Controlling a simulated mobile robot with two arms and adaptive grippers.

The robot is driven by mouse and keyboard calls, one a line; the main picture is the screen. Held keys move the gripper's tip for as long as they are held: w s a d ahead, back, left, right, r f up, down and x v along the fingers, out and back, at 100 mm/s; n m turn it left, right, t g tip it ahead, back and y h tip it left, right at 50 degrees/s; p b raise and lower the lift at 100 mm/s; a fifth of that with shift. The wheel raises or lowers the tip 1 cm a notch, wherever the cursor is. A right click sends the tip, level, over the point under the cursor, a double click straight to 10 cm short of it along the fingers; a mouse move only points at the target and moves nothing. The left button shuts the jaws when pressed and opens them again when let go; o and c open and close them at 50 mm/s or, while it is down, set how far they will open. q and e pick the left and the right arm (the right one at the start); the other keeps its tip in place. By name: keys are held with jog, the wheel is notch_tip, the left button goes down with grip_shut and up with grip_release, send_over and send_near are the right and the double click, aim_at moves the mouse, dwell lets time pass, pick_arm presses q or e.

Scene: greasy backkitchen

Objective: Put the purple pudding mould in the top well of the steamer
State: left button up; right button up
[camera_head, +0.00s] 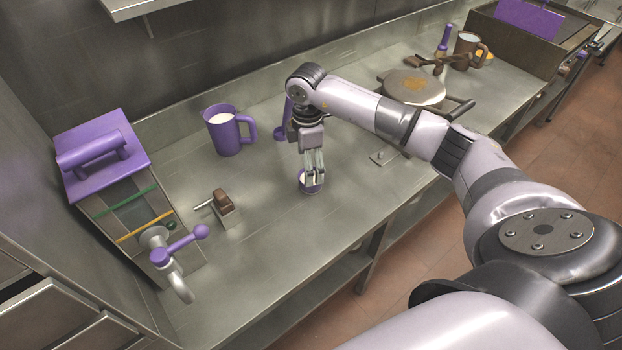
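A small purple cup-like thing, which looks like the pudding mould (310,188), stands on the steel counter near its front edge. My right gripper (315,170) points down at it, with its fingertips at the mould's rim and covering part of it. The fingers look close together, but I cannot tell whether they grip the mould. A steel box with a purple lid and bar handle (92,150) stands at the left end, with green and yellow bands and a tap. I cannot tell whether it is the steamer, and no wells show. My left gripper is out of view.
A large purple mug (228,132) stands behind and left of my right gripper. A small metal block with a brown top (223,203) lies left of the mould. A round lidded pan (412,88) and a brown mug (467,50) stand farther right. The counter (270,235) is clear at front centre.

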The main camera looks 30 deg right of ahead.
jog(key=f, duration=0.2)
jog(key=s+f+p, duration=0.1)
jog(key=f, duration=0.1)
jog(key=shift+d+f, duration=0.2)
jog(key=shift+f, duration=0.3)
jog(key=shift+c, duration=0.3)
jog(key=c, duration=1.4)
jog(key=shift+r, duration=0.1)
notch_tip(320, 180, up, 20)
jog(key=b, duration=0.2)
